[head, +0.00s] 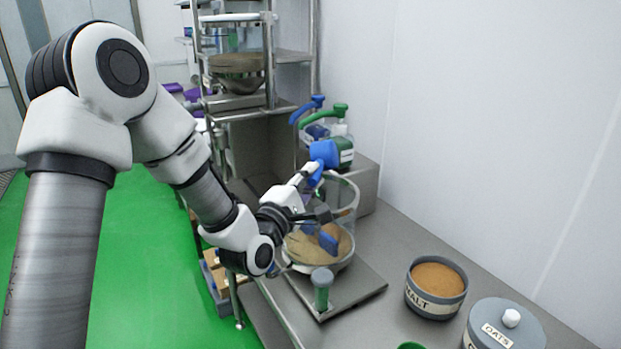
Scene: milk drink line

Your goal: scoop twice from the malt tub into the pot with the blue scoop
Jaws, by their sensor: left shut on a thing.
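The malt tub (427,304), grey with a pale label, stands open on the steel bench at right, with brown powder inside. The clear-walled pot (352,203) stands in the middle, with tan-brown material in its lower part. My left gripper (312,190) is at the pot's upper left side, shut on the blue scoop (323,153). The scoop's blue end is up near the pot's rim; its contents cannot be seen. A blue flat piece (328,241) shows low in the pot; I cannot tell what it belongs to. My arm and gripper hide part of the pot. My right gripper is not in view.
A lidded grey oats tub (520,324) stands right of the malt tub. Bottles with blue (312,106) and green (333,112) tops are behind. A steel rack (268,60) rises at the back. Bench between pot and malt is clear.

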